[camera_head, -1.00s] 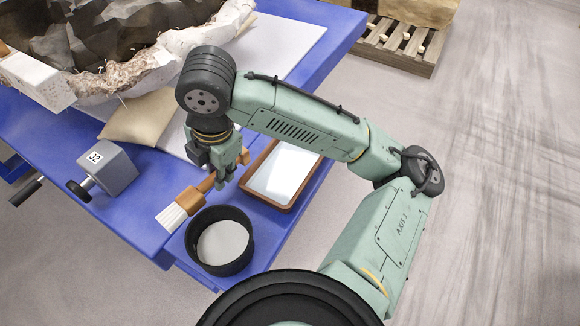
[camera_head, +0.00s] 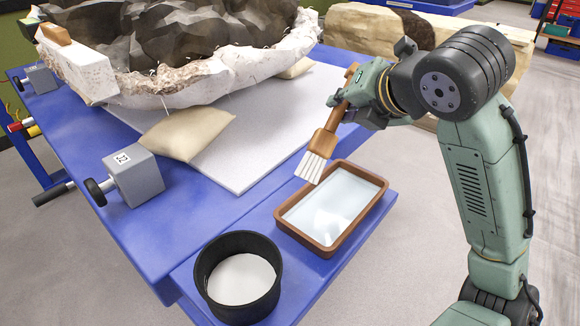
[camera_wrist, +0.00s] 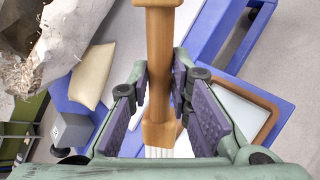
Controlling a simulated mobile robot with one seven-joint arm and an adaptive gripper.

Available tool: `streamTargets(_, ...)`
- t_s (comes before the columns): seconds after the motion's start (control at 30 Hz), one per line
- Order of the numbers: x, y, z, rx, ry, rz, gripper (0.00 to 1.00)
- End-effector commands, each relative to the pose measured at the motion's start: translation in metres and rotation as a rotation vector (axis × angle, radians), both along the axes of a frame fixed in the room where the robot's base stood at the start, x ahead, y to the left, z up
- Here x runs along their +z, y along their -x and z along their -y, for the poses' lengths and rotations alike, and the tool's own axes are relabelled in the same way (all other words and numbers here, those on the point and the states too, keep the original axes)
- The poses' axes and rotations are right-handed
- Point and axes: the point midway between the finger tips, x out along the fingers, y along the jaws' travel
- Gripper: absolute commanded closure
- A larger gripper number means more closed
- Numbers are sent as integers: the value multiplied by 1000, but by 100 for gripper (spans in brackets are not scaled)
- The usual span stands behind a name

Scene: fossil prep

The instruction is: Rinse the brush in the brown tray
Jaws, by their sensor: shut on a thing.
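The brush (camera_head: 325,143) has a wooden handle and white bristles. My gripper (camera_head: 348,104) is shut on its handle and holds it tilted, bristles down. In the head view the bristles appear above the back left part of the brown tray (camera_head: 287,232), apart from the liquid. The tray holds a pale, clear liquid. In the wrist view the brush handle (camera_wrist: 160,55) stands between the finger pads, and the tray (camera_wrist: 268,128) shows at the right, partly hidden by a finger.
A black round tub (camera_head: 204,287) with pale contents stands left of the tray. A grey block marked with a number (camera_head: 140,180), a beige cushion (camera_head: 187,131) and a large jacketed fossil (camera_head: 190,82) are on the blue table. Open floor lies to the right.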

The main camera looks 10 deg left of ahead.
Motion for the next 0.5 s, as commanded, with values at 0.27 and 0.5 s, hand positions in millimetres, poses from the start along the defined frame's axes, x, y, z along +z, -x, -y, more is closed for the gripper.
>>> streamTargets(0.27,20,-1,50,16,-51,144,100)
streamTargets(0.5,17,-5,55,15,-53,150,100)
